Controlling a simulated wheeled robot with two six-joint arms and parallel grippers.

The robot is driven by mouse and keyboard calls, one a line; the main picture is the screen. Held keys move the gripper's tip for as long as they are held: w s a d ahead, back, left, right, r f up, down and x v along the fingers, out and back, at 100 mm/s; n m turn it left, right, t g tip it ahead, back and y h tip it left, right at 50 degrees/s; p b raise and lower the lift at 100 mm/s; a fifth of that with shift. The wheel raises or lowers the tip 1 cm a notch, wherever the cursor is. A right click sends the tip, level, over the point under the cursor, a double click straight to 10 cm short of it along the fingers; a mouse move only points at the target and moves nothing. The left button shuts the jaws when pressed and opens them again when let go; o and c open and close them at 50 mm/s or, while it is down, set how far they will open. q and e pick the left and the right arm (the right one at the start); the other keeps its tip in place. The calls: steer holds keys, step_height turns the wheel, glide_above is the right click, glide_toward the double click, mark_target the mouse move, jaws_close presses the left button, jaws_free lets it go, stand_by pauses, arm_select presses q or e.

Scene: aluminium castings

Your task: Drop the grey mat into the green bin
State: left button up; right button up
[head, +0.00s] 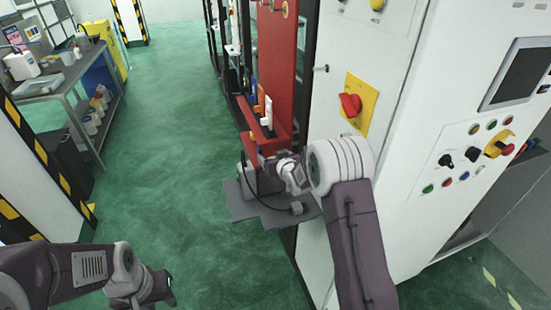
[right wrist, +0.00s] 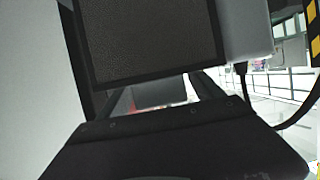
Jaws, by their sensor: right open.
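I see no green bin.
A white control cabinet (head: 395,100) with a red knob on a yellow plate (head: 351,104) stands close right of the red stand (head: 277,60). A shelf table (head: 72,75) with bottles stands at the left. The green floor (head: 170,130) between is clear.

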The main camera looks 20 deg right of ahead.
steer(key=b+v, duration=0.1)
steer(key=v, duration=1.1)
steer(key=shift+r, duration=0.2)
